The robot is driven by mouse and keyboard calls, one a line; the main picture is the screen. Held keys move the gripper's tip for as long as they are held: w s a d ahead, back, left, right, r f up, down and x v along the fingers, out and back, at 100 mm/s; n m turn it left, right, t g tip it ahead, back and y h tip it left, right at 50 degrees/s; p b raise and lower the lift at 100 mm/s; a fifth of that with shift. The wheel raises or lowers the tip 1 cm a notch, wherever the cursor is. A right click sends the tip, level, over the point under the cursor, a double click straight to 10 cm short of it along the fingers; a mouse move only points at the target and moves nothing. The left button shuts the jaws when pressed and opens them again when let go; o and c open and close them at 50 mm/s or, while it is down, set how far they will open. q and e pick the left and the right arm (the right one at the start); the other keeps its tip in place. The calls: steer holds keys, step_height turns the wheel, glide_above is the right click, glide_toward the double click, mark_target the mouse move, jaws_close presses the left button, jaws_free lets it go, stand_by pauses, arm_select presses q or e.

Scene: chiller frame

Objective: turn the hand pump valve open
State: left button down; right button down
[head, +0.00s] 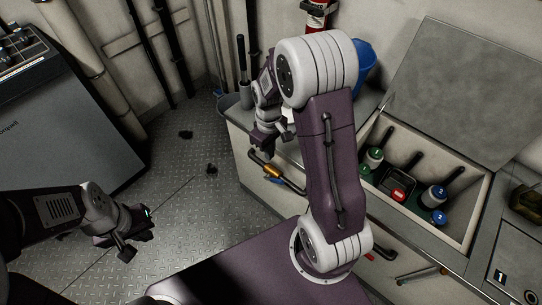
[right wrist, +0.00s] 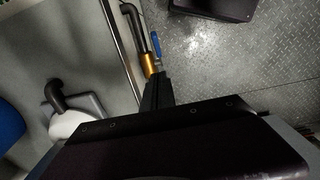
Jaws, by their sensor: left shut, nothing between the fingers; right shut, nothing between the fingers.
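The valve is a brass fitting (head: 271,170) on a dark pipe at the left end of the counter front, with a small blue lever (head: 276,181). In the right wrist view the brass fitting (right wrist: 149,65) and the blue lever (right wrist: 156,44) show just past my fingers. My right gripper (head: 262,146) is shut and empty, pointing down above the valve; in the right wrist view its dark fingers (right wrist: 157,90) overlap the pipe's near end, and I cannot tell if they touch. My left gripper (head: 132,238) is shut and empty over the floor, far from the valve.
An open chest (head: 470,215) in the counter holds several bottles, its lid (head: 450,85) raised. A blue bucket (head: 363,66) stands behind my right arm. A grey cabinet (head: 60,130) is at left. The metal floor (head: 190,185) between is mostly clear.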

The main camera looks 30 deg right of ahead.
step_height(320, 180, down, 8)
steer(key=shift+f+b, duration=0.1)
steer(key=shift+b, duration=1.1)
steer(key=shift+s+d+f+b, duration=0.2)
steer(key=shift+s+f, duration=0.2)
steer(key=shift+s, duration=0.05)
steer(key=shift+s+d+f+b, duration=0.2)
steer(key=shift+s+f, duration=0.15)
steer(key=shift+s, duration=0.1)
steer(key=shift+s+d+f, duration=0.1)
steer(key=shift+s+f, duration=0.2)
